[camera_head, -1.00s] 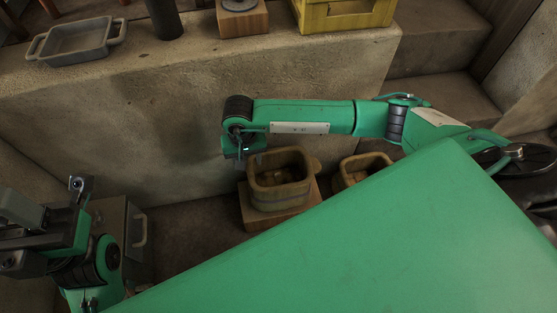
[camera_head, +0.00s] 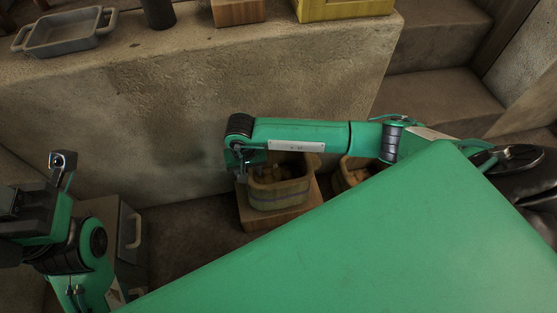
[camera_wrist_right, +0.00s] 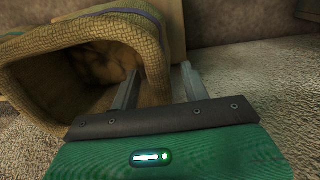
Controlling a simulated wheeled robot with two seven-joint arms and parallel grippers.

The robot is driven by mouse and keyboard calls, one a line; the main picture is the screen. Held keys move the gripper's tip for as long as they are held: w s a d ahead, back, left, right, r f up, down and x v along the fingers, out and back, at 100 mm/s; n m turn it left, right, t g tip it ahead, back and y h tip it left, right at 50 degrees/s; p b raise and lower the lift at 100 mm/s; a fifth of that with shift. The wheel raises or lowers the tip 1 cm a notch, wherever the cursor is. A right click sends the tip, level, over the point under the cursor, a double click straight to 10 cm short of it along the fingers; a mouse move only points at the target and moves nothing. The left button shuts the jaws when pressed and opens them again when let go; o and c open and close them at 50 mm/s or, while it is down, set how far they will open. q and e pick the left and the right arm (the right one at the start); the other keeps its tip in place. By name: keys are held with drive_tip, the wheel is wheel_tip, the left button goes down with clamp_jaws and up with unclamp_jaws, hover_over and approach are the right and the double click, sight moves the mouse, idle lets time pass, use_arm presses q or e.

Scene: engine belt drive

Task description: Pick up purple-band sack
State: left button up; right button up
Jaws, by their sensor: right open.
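The purple-band sack (camera_head: 282,195) is a tan, open-topped woven sack standing on a wooden block near the middle of the head view. In the right wrist view the sack (camera_wrist_right: 75,50) fills the upper left, with its purple band (camera_wrist_right: 145,14) along the top. My right gripper (camera_head: 243,174) is at the sack's left rim, and my forearm hides part of the sack's far rim. In the right wrist view my right gripper (camera_wrist_right: 158,80) is open, with the sack's rim wall between its two fingers. My left gripper (camera_head: 60,172) is at the far left, away from the sack.
The wooden block (camera_head: 246,213) carries the sack. A second similar sack (camera_head: 345,180) stands just to the right, partly hidden by my arm. A concrete ledge (camera_head: 180,95) rises behind, holding a grey tray (camera_head: 65,32) and a yellow crate (camera_head: 345,9). A grey box (camera_head: 130,250) stands near my left arm.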

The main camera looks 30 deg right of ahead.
clamp_jaws()
drive_tip(key=shift+r, duration=0.1)
